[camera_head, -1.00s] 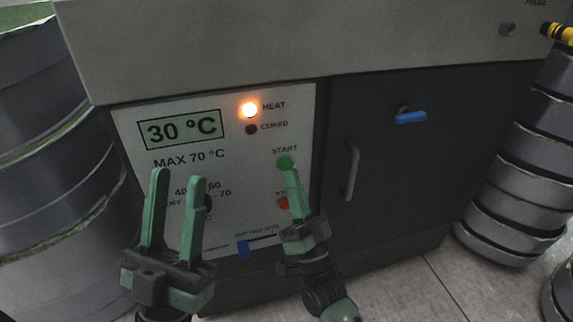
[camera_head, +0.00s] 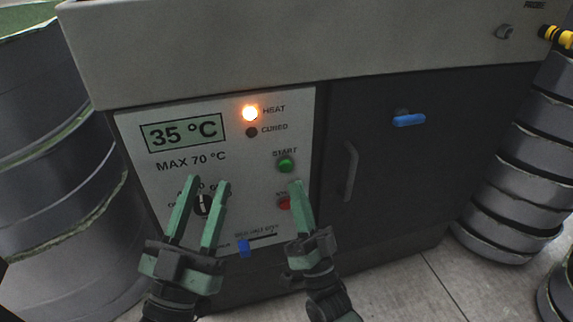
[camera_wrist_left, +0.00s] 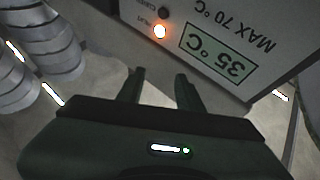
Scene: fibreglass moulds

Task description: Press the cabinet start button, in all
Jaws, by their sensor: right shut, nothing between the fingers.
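The green start button (camera_head: 286,165) is on the white control panel (camera_head: 180,172) of the cabinet, under the label START. The display (camera_head: 184,133) reads 35 °C and also shows upside down in the left wrist view (camera_wrist_left: 218,52). The HEAT lamp (camera_head: 250,113) glows orange; the CURED lamp (camera_head: 251,132) is dark. My right gripper (camera_head: 296,185) is shut and empty, its tips just below the start button and apart from it in the picture. My left gripper (camera_head: 207,184) is open and empty in front of the dial (camera_head: 203,206).
A red button (camera_head: 284,203) sits below the start button, partly behind my right gripper. A blue slider (camera_head: 244,248) is at the panel's bottom. The dark door (camera_head: 400,170) has a handle and a blue latch (camera_head: 408,120). Grey moulds are stacked at left (camera_head: 60,170) and right (camera_head: 525,170).

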